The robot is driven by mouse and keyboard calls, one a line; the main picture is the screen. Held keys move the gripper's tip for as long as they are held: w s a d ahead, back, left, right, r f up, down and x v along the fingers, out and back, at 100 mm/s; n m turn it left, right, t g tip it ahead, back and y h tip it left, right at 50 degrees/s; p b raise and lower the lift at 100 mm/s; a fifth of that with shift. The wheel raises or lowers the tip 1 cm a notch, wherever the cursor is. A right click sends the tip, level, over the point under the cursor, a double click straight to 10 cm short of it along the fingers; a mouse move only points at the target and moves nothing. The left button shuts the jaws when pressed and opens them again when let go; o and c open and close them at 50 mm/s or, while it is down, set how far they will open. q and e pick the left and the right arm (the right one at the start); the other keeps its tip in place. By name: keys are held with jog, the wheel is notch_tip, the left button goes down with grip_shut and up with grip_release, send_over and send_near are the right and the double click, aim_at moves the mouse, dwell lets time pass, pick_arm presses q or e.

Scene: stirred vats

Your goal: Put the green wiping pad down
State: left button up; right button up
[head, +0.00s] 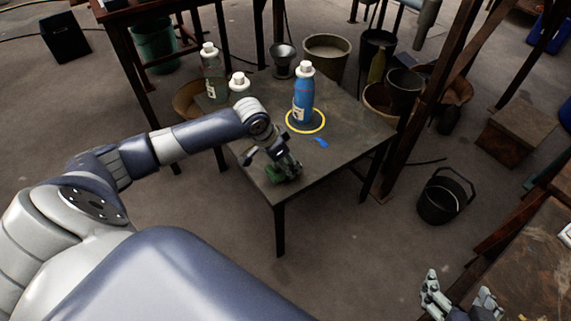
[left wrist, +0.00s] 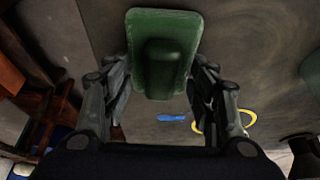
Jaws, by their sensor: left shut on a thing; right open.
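The green wiping pad (head: 287,176) is at the near corner of the grey table (head: 330,152). In the left wrist view the pad (left wrist: 165,50) is a green block with rounded corners and a raised grip, between the two fingers. My left gripper (head: 274,160) is shut on it, above that corner. I cannot tell whether the pad touches the tabletop. My right gripper (head: 460,298) is open and empty at the lower right, away from the table.
A blue bottle (head: 303,98) with a white cap stands in a yellow ring (head: 320,127). A small blue piece (head: 321,141) lies nearer. Clear bottles (head: 212,80) and a metal cup (head: 283,62) stand farther back. The table's right part is clear. A black bucket (head: 441,198) is on the floor.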

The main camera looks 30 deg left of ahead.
pick_arm(q)
jog(key=shift+f, duration=0.2)
pick_arm(e)
jog(key=shift+w+a+r+t, duration=0.15)
jog(key=shift+w+r+t, duration=0.15)
jog(key=shift+w+r, duration=0.1)
pick_arm(q)
jog(key=shift+f, duration=0.1)
jog(key=o, duration=1.2)
jog(key=shift+c, duration=0.2)
pick_arm(e)
jog(key=shift+s+f, duration=0.15)
